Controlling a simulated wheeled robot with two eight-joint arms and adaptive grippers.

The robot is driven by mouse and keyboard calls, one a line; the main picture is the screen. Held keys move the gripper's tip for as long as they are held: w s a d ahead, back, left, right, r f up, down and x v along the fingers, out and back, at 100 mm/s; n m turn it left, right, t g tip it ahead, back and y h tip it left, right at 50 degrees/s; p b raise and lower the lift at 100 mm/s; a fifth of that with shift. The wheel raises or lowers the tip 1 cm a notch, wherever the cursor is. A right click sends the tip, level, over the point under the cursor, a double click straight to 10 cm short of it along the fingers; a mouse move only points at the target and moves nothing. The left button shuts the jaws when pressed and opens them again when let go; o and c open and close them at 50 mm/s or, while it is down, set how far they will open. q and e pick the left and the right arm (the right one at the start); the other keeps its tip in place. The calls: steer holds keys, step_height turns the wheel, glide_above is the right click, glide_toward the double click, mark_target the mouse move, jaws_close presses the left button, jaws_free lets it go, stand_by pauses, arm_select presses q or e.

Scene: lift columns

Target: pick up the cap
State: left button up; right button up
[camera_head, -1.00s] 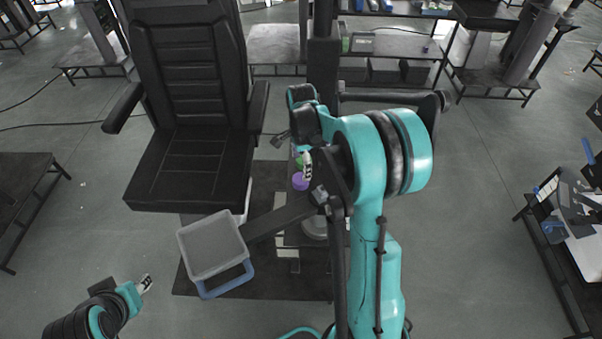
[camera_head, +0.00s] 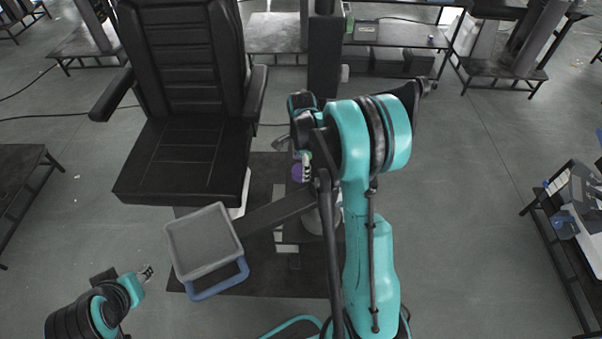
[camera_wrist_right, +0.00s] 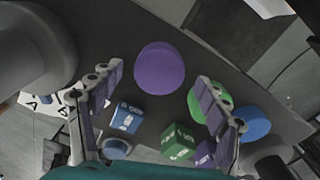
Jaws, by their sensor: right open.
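A purple round piece, cap-like (camera_wrist_right: 159,69), lies flat on a dark surface in the right wrist view. It shows small in the head view (camera_head: 297,173). A green round piece (camera_wrist_right: 222,100) and a blue round piece (camera_wrist_right: 254,124) lie to its right; I cannot tell which is the cap. My right gripper (camera_wrist_right: 160,76) is open and empty, its fingers on either side of the purple piece in the picture; the height gap is unclear. In the head view, my right arm partly hides this gripper (camera_head: 306,163). My left gripper (camera_head: 147,272) is at the lower left, away from these pieces.
Blue (camera_wrist_right: 125,117), green (camera_wrist_right: 178,142) and purple (camera_wrist_right: 204,153) cubes lie close below the round pieces. A grey bin with a blue handle (camera_head: 172,241) stands left of my right arm. A black chair (camera_head: 182,160) stands behind it. Open floor lies to the right.

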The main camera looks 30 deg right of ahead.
mark_target(301, 169)
steer(key=shift+f, duration=0.5)
steer(key=c, duration=1.3)
steer(key=shift+r, duration=0.1)
step_height(301, 169, up, 4)
steer(key=shift+r+p, duration=0.1)
steer(key=shift+p, duration=0.6)
steer(key=s+d+r+p, duration=0.1)
steer(key=s+d+r, duration=0.1)
steer(key=d+r, duration=0.1)
steer(key=s+d+r+p, duration=0.1)
steer(key=s+d+r, duration=0.2)
steer(key=s+d+r+p, duration=0.1)
steer(key=s+d+r, duration=0.1)
steer(key=d, duration=0.1)
steer(key=shift+s+r, duration=0.15)
steer(key=shift+r, duration=0.25)
